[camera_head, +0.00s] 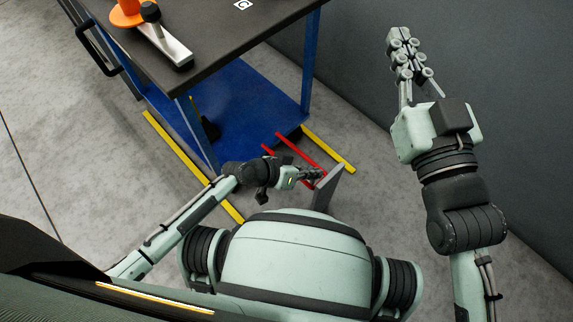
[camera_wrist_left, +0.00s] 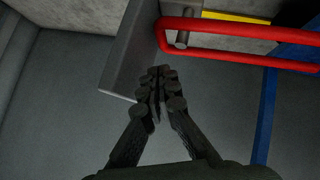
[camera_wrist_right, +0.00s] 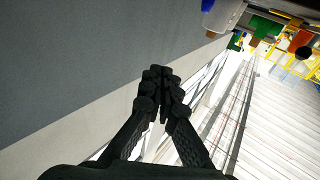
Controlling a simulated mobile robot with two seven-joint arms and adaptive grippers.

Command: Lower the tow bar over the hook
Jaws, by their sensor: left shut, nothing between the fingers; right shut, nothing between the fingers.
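The red tow bar (camera_head: 291,148) extends from the blue-framed cart toward me; its closed loop end (camera_wrist_left: 163,36) shows in the left wrist view. A grey pin, apparently the hook (camera_wrist_left: 183,38), stands beside a grey plate (camera_head: 328,185). The pin shows within the loop's outline, and the loop's far rail crosses in front of it. My left gripper (camera_head: 318,173) is shut and empty, close to the loop end and plate; contact cannot be told. My right gripper (camera_head: 402,42) is shut and empty, raised at the right, away from the bar.
The cart has a dark top (camera_head: 240,45) and a blue lower shelf (camera_head: 245,112). An orange object (camera_head: 127,14) and a metal piece with a black knob (camera_head: 165,42) are on top. Yellow floor lines (camera_head: 180,152) flank the cart. A dark wall (camera_head: 480,90) is at the right.

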